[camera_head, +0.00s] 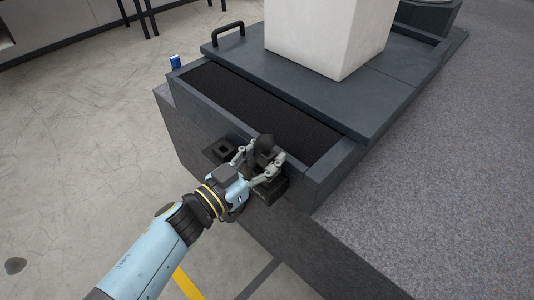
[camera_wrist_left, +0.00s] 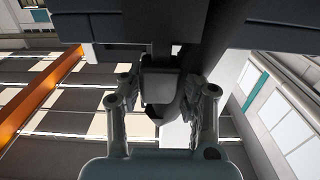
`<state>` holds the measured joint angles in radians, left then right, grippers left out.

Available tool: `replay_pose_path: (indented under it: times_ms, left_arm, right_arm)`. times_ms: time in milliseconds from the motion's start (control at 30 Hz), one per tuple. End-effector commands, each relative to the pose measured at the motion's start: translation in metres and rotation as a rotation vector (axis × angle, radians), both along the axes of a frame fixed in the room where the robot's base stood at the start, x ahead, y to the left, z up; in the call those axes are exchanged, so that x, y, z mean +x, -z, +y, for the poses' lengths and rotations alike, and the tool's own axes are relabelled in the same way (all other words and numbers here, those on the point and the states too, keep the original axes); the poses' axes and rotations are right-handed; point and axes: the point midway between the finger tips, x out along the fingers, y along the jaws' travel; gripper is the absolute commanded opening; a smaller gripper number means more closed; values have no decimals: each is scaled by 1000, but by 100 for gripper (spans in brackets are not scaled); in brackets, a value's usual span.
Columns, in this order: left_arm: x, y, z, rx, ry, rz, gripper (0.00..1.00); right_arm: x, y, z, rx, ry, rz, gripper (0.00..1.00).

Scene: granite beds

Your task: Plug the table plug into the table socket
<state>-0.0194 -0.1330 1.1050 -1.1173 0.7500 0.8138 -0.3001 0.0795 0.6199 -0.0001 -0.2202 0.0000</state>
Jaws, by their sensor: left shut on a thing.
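My left gripper (camera_head: 262,166) is at the front wall of the granite bed's dark frame. Its fingers are shut on a dark plug (camera_head: 264,143) with a rounded top. In the left wrist view, the plug (camera_wrist_left: 160,88) sits between the two fingers (camera_wrist_left: 162,100). A dark socket-like block (camera_head: 222,150) with a square opening is fixed on the ledge just left of the gripper. A second dark block (camera_head: 268,190) lies under the gripper, partly hidden by it. I cannot tell whether the plug touches that block. My right gripper is not in view.
The dark frame (camera_head: 330,172) rises behind the gripper, with a black recessed strip inside. A white block (camera_head: 325,40) stands on the plate behind, near a black handle (camera_head: 228,31). A small blue item (camera_head: 175,62) is at the far left corner. The floor at left is open.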

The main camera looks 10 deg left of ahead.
Motion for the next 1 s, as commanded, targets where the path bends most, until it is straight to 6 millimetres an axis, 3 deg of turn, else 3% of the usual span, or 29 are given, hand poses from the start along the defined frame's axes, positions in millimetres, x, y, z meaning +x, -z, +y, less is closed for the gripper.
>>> replay_pose_path:
  times_ms: [900, 933, 1000]
  left_arm:
    - [0, 21, 0, 1, 1, 1, 0]
    - [0, 21, 0, 1, 1, 1, 34]
    - [0, 20, 0, 0, 1, 0, 43]
  right_arm:
    - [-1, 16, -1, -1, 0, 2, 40]
    - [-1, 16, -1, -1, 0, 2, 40]
    - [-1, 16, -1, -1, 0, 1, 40]
